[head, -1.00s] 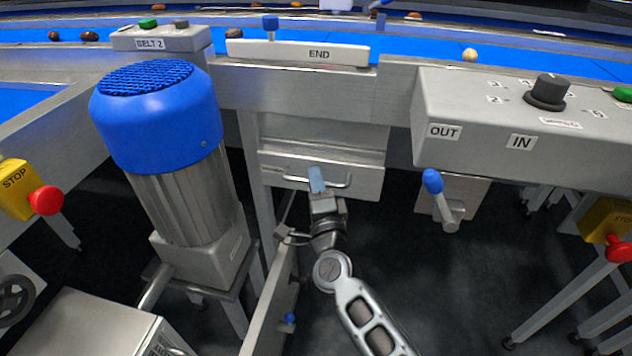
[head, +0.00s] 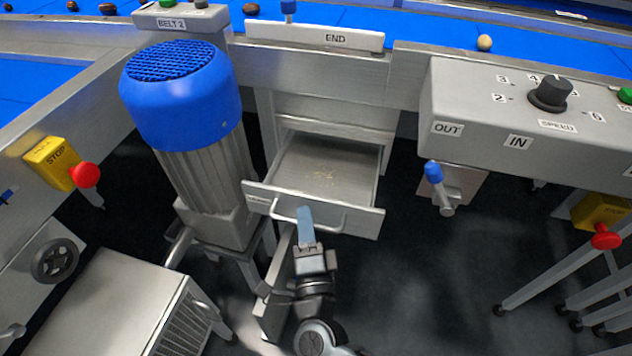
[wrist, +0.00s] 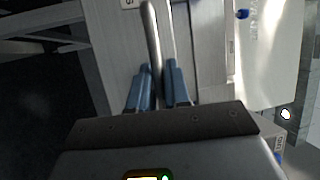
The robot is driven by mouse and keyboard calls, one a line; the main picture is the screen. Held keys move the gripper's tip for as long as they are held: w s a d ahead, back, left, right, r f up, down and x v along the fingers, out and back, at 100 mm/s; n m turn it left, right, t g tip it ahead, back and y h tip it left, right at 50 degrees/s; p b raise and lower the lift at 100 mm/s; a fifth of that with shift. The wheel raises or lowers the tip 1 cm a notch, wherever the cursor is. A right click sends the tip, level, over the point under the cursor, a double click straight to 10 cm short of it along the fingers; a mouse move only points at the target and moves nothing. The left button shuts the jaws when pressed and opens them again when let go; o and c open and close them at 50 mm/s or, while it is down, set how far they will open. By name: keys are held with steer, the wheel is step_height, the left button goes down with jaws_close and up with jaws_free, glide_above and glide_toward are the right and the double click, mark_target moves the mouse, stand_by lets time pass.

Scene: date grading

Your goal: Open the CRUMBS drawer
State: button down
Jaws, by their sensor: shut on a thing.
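The CRUMBS drawer (head: 362,220) is a grey metal drawer under the belt, slid well out of its housing. In the wrist view the handle bar (wrist: 152,45) runs between the two blue fingertips (wrist: 158,72). The drawer's label is too small to read in the head view.
A blue-capped motor (head: 185,100) stands close on the left of the drawer. A control box (head: 530,110) with a dial and a blue-tipped lever (head: 434,173) are on the right. A grey cabinet (head: 120,300) is at lower left. Dark floor in front right is free.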

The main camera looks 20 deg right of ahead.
steer(key=s+a, duration=0.3)
steer(key=s, duration=0.2)
steer(key=shift+a+p, duration=0.25)
steer(key=shift+p, duration=0.1)
steer(key=shift+f, duration=0.1)
steer(key=c, duration=1.2)
jaws_free()
steer(key=shift+o, duration=0.2)
steer(key=v, duration=0.7)
steer(key=shift+s, duration=0.35)
steer(key=shift+a, duration=0.1)
steer(key=s+d+r+n+g+y+p, duration=0.2)
steer(key=s+d+r+n+p, duration=0.2)
steer(key=s+d+r+n, duration=0.3)
steer(key=s+d+r+n+g+y+p, duration=0.2)
steer(key=s+d+r+n+p, duration=0.2)
steer(key=s+d+r+n, duration=0.4)
steer(key=s+r+n, duration=0.4)
steer(key=s+r, duration=0.4)
steer(key=shift+r+n+g, duration=0.3)
steer(key=shift+n, duration=0.1)
